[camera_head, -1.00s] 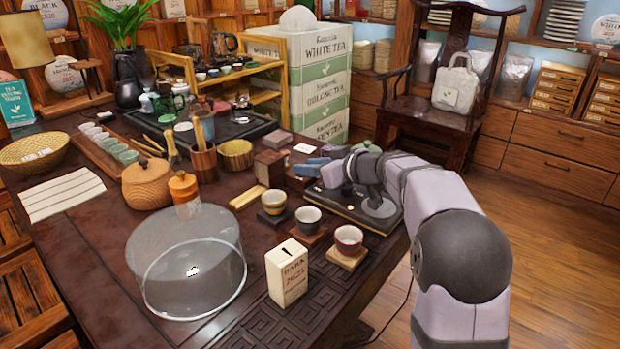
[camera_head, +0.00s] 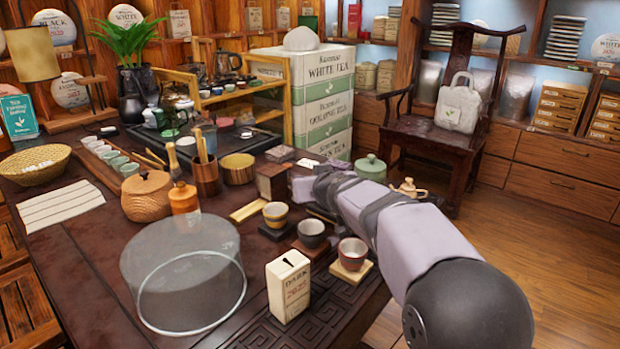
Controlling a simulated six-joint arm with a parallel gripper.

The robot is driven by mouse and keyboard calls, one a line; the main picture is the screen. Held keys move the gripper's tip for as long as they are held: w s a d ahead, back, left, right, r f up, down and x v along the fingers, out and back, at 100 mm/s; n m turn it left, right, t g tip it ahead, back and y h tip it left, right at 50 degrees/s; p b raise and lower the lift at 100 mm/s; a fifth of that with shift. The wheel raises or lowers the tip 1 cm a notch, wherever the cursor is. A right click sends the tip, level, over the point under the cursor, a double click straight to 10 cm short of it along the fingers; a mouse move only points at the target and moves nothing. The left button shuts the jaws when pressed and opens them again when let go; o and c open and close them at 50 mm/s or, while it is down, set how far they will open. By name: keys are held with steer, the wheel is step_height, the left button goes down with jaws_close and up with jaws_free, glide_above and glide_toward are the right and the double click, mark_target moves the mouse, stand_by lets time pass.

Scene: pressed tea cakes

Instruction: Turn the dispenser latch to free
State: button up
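I cannot pick out a dispenser or its latch with certainty. A jar with an orange cap (camera_head: 184,197) stands behind the clear glass dome on the table, and I see no clear latch on it. My arm reaches in from the lower right across the table's right side. Its far end lies beside a dark wooden box, right of the middle of the table. My gripper's fingers are hidden behind my own arm, so its opening does not show.
The glass dome (camera_head: 183,275), a tea carton (camera_head: 288,287) and small cups on coasters, such as the right one (camera_head: 352,253), crowd the near table. A green lidded jar (camera_head: 370,168) and a small teapot (camera_head: 408,189) stand just beyond my arm.

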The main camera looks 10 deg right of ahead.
steer(key=shift+f+h, duration=0.1)
steer(key=shift+h, duration=0.2)
stand_by(0.4)
steer(key=o, duration=1.1)
steer(key=shift+c, duration=0.2)
steer(key=shift+p, duration=0.3)
step_height(320, 180, up, 10)
steer(key=p, duration=0.9)
steer(key=shift+p, duration=0.3)
